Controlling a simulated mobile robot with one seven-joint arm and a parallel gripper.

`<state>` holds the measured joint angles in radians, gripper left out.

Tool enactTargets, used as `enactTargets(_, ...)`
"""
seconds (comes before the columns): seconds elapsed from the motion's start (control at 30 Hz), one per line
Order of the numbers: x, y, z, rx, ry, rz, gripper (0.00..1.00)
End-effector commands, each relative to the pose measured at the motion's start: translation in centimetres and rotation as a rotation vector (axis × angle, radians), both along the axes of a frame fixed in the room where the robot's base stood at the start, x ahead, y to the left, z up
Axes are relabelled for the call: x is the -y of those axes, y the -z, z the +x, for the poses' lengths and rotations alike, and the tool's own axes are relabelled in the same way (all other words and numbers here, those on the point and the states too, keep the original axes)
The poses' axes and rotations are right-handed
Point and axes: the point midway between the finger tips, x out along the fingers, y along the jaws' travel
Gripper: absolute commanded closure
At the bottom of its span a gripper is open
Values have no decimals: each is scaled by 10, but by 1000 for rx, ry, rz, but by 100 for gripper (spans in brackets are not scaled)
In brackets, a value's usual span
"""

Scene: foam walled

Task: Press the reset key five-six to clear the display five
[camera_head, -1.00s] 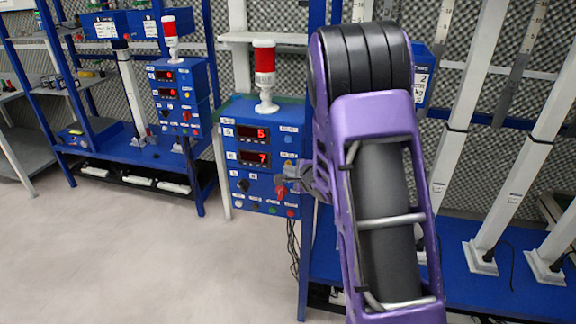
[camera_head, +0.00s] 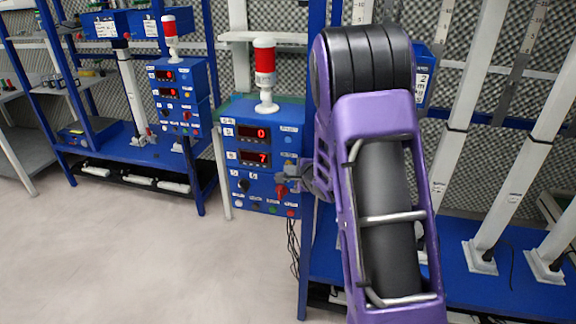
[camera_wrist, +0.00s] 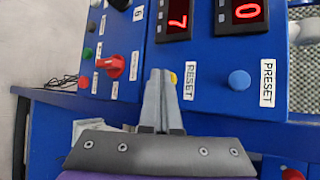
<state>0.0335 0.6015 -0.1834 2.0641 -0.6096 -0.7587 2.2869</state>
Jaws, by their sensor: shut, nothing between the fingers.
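The blue control box (camera_head: 262,185) has two red-digit displays: the upper display (camera_head: 253,132) reads 0 and the lower display (camera_head: 255,158) reads 7. In the wrist view, turned sideways, the display reading 0 (camera_wrist: 242,13) is right of the one reading 7 (camera_wrist: 175,18). A yellow button (camera_wrist: 173,78) sits beside a RESET label (camera_wrist: 190,82). My gripper (camera_wrist: 160,74) is shut and empty, its tips right beside this button and partly hiding it; contact cannot be told. A blue button (camera_wrist: 239,80) stands beside a PRESET label (camera_wrist: 267,83).
A red knob (camera_wrist: 111,66) and several small coloured buttons lie left of my fingers in the wrist view. A red-and-white beacon (camera_head: 265,72) stands on the box. A similar box (camera_head: 178,95) stands farther left. The floor at left is clear.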

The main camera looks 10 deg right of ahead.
Motion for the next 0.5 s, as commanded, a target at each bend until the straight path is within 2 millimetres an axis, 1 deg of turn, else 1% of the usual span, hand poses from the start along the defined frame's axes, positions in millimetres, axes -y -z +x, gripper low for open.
enactTargets(0.3,-6,0,-13,1,2,1,100)
enactTargets(0.5,-7,0,-15,0,1,0,100)
